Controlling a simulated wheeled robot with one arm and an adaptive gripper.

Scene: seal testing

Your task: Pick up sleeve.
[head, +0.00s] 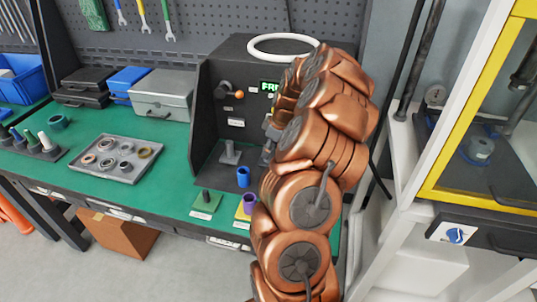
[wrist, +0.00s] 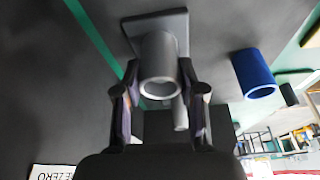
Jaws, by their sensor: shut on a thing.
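A grey hollow sleeve (wrist: 160,66) is between the two fingers of my gripper (wrist: 160,100) in the wrist view, its open round end facing the camera. The gripper is shut on it. A grey square plate (wrist: 178,20) shows at the sleeve's far end; I cannot tell whether they touch. In the head view my gripper (head: 269,132) is beside the black test station, mostly behind my arm, and the sleeve cannot be made out there. A grey post on a square base (head: 230,153) stands on the station floor to its left.
A blue cylinder (head: 243,177) stands close by; it also shows in the wrist view (wrist: 252,74). A tray of rings (head: 118,174) lies left. A yellow-framed cabinet (head: 455,120) stands right.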

